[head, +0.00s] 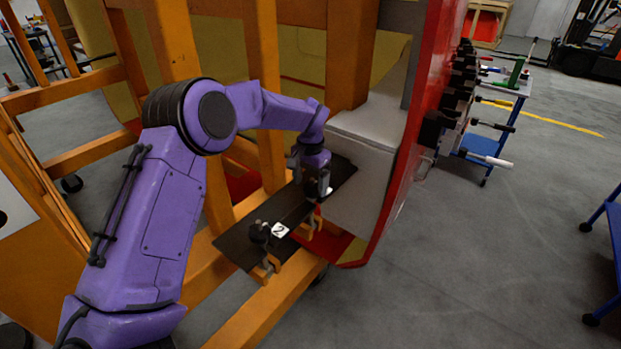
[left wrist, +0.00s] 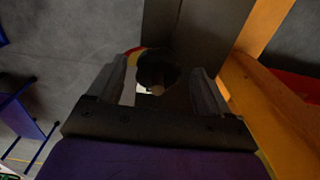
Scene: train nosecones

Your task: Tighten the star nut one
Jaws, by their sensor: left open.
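A dark plate (head: 240,243) lies along the orange frame, with a white label "2" (head: 280,230) on it. A black star nut (head: 259,231) stands beside that label. My left gripper (head: 313,186) points down over the plate's farther part and is open. In the left wrist view, a dark round knob (left wrist: 157,68), seemingly star nut one, sits between the open fingers (left wrist: 157,84). I cannot tell whether the fingers touch it. A bit of white, perhaps its label, shows beside it. In the head view the gripper mostly hides this nut. My right gripper is not in view.
Orange beams (head: 265,90) stand close behind and beside my left arm. A blue tool cart (head: 485,140) is farther right.

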